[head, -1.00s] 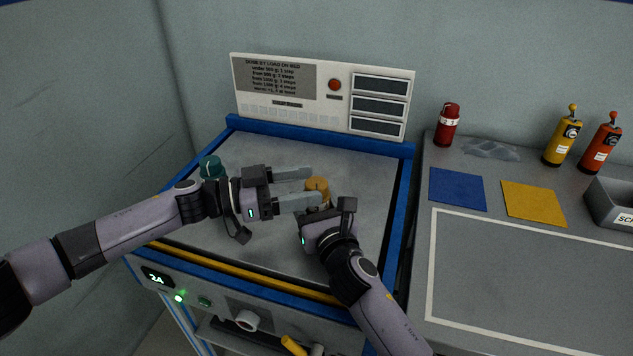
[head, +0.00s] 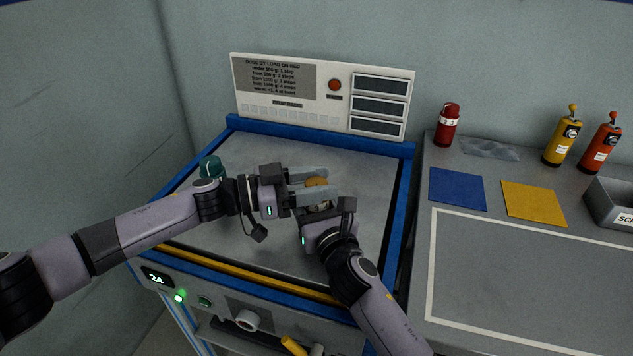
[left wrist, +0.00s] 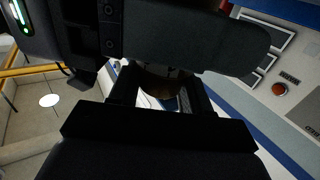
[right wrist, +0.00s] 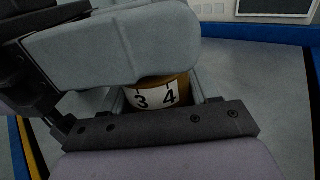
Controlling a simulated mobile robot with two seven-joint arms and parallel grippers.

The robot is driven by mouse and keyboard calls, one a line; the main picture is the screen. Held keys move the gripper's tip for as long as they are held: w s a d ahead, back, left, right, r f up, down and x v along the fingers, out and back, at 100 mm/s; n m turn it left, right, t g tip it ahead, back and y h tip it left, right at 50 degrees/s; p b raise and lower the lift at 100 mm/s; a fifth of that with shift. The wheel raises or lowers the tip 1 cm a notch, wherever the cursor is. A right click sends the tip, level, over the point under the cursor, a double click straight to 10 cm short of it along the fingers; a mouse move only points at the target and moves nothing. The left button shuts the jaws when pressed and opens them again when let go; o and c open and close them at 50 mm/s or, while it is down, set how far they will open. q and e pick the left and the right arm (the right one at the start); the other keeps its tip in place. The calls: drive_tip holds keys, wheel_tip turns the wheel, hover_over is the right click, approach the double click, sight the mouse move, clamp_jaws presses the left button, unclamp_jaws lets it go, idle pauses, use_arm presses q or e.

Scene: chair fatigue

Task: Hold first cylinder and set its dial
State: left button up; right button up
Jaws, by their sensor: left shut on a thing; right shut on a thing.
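A gold cylinder (head: 316,182) stands upright on the grey bed, between my two grippers. Its white band shows the numbers 3 and 4 in the right wrist view (right wrist: 156,97). My left gripper (head: 328,181) comes in from the left and is shut on the upper part of the cylinder. My right gripper (head: 323,210) is shut on the cylinder lower down, from the near side. A left finger covers part of the cylinder in the right wrist view. In the left wrist view the cylinder (left wrist: 165,84) is dark and mostly hidden.
A teal cylinder (head: 210,168) stands at the bed's left, close to my left arm. A panel (head: 322,97) with a red button stands behind. On the right bench are a red cylinder (head: 447,125), yellow (head: 562,141) and orange (head: 600,148) bottles, coloured squares and a grey tray (head: 610,205).

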use_arm(q)
drive_tip(key=shift+n+t, duration=0.3)
drive_tip(key=shift+t, duration=0.1)
drive_tip(key=n+t+y, duration=0.2)
drive_tip(key=t, duration=0.1)
drive_tip(key=n+t+y, duration=0.2)
drive_tip(key=n+t, duration=0.1)
drive_tip(key=t, duration=0.1)
drive_tip(key=shift+s+d, duration=0.1)
drive_tip(key=shift+d, duration=0.05)
drive_tip(key=shift+r+n+t+y, duration=0.1)
drive_tip(key=shift+n+t+y, duration=0.9)
drive_tip(key=shift+y, duration=0.2)
use_arm(e)
drive_tip(key=shift+a, duration=0.1)
use_arm(q)
drive_tip(key=o, duration=1)
drive_tip(key=shift+a, duration=0.2)
